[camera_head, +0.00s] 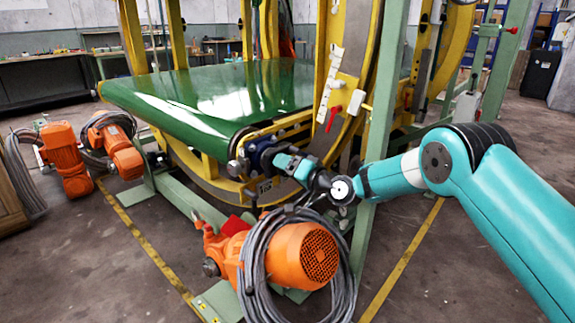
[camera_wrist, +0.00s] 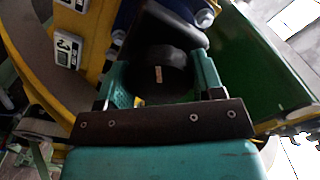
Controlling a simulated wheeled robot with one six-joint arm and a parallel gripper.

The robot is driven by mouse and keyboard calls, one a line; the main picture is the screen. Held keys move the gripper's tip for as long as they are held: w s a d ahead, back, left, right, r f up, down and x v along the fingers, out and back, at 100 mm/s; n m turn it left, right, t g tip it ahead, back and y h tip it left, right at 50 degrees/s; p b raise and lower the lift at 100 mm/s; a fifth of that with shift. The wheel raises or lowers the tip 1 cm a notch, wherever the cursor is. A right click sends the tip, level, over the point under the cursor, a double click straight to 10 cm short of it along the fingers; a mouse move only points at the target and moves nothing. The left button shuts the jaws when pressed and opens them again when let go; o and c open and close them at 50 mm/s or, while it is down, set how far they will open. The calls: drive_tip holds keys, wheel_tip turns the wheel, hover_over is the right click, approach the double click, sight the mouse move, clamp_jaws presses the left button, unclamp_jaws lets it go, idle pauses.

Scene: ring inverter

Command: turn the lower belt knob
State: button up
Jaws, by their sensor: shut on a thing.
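The lower belt knob (camera_wrist: 165,72) is a black round piece with a small pale mark, seen between the two teal fingers in the wrist view. My gripper (camera_wrist: 158,82) is shut on it, one finger on each side. In the head view my gripper (camera_head: 277,160) reaches in from the right to the front corner of the green belt (camera_head: 205,92), below its roller end. The knob is mostly hidden there behind the fingers. I cannot tell how far it is turned.
An orange motor (camera_head: 305,257) with coiled grey cable stands on the floor just below my gripper. A green post (camera_head: 385,95) rises close beside my arm. A red lever (camera_head: 333,118) is on the yellow ring frame above. Two more orange motors stand at left.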

drive_tip(key=m+p, duration=0.2)
drive_tip(key=m, duration=0.4)
drive_tip(key=m+p, duration=0.1)
drive_tip(key=m, duration=0.5)
drive_tip(key=shift+p, duration=0.4)
drive_tip(key=m+p, duration=0.1)
drive_tip(key=m, duration=0.4)
drive_tip(key=m+p, duration=0.1)
drive_tip(key=m, duration=0.5)
drive_tip(key=shift+d+f, duration=0.1)
drive_tip(key=o, duration=0.9)
drive_tip(key=shift+o, duration=0.2)
